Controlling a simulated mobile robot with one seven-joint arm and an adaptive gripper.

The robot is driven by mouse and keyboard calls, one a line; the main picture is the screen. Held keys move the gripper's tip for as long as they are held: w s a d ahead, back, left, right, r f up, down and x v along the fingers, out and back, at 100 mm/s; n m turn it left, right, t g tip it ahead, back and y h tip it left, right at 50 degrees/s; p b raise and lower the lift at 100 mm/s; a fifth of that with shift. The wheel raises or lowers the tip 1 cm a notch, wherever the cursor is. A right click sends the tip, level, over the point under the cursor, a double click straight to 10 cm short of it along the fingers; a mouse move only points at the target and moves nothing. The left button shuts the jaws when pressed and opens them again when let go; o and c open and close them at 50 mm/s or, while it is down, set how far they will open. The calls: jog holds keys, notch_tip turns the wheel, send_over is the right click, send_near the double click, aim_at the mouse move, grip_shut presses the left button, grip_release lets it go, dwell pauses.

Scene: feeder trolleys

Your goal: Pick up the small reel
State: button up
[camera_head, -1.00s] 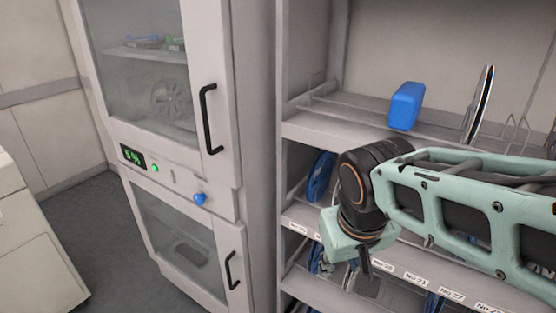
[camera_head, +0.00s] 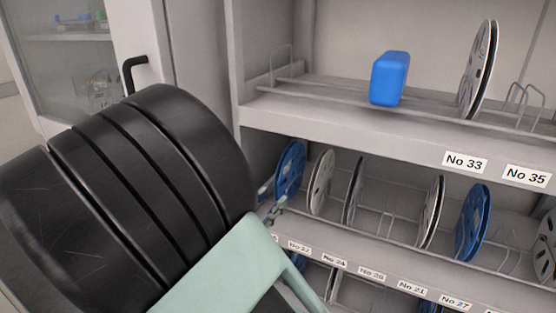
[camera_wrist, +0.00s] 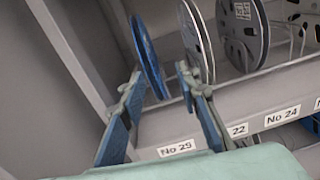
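A blue reel (camera_head: 289,168) stands upright at the left end of the middle shelf; it also shows edge-on in the wrist view (camera_wrist: 148,55). It looks smaller than the silver reel (camera_head: 480,68) on the shelf above. My gripper (camera_wrist: 158,78) is open and empty, with blue-padded fingers. In the wrist view its fingertips lie on either side of the blue reel's lower part. I cannot tell whether they touch it or are still in front of it. In the head view my gripper (camera_head: 270,201) is at the reel's lower left, partly hidden behind my arm.
Grey reels (camera_head: 321,182) stand close to the right of the blue reel, and another blue reel (camera_head: 472,222) is farther right. A blue box (camera_head: 390,78) sits on the upper shelf. The shelf's side wall (camera_wrist: 70,60) is close on the left. A glass-door cabinet (camera_head: 65,60) stands left.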

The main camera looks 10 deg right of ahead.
aim_at(283, 176)
jog(key=shift+n+t, duration=0.5)
jog(key=shift+n, duration=0.1)
jog(key=x, duration=0.3)
jog(key=a+x, duration=0.1)
jog(key=x, duration=0.3)
jog(key=w+x, duration=0.1)
jog(key=x, duration=0.2)
jog(key=shift+w, duration=0.15)
jog(key=shift+r, duration=0.1)
grip_shut()
